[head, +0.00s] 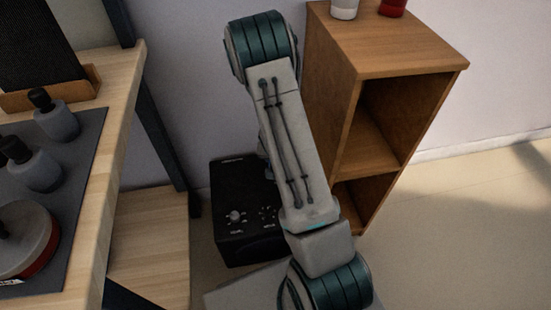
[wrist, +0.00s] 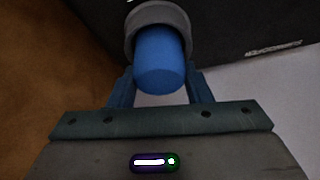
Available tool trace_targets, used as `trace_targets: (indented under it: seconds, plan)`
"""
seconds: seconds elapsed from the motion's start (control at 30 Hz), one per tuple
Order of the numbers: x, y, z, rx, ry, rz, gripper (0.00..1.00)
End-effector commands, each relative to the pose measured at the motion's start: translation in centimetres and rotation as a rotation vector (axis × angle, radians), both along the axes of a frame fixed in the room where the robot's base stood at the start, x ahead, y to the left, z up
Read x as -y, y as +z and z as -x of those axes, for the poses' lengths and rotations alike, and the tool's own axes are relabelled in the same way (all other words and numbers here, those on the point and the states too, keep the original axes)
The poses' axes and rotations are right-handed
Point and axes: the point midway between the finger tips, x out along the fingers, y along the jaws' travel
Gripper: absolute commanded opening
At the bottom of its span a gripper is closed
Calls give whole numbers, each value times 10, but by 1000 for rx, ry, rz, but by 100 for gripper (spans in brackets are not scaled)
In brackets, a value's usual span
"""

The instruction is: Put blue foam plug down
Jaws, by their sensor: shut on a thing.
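The blue foam plug (wrist: 160,62) shows in the wrist view as a short blue cylinder, its rounded near end facing the camera. My gripper (wrist: 160,85) is shut on it, with one finger at each side. The far end of the plug meets a grey ring (wrist: 182,20) at the top of the view; I cannot tell how deep it sits in the ring or whether it touches it. In the head view my own arm hides the gripper and plug.
A black speaker box (head: 240,215) with knobs stands on the floor behind my arm. An open wooden shelf (head: 400,60) stands to its right, with a white and a red item on top. A wooden bench (head: 125,115) with a grey mat, bottles and a round object is at left.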

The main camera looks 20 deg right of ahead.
Motion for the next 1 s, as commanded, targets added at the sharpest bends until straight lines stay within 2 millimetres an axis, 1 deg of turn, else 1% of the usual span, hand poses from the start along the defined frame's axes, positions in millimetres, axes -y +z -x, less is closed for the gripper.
trace_targets:
  seconds: [0.17, 0.2, 0.27, 0.3, 0.57, 0.67, 0.77, 1.0]
  plan:
    - [0, -7, 0, 0, 0, 0, 24]
    - [0, -7, 0, 0, 0, 0, 47]
    - [0, -6, 0, 0, 0, 0, 64]
    - [0, -6, 0, 0, 0, 0, 66]
    - [0, -5, 0, 0, 0, 0, 66]
    - [0, 0, 0, 0, 0, 0, 66]
    - [-2, 13, 3, 1, 0, 0, 66]
    - [-11, 65, 21, 4, 1, 0, 66]
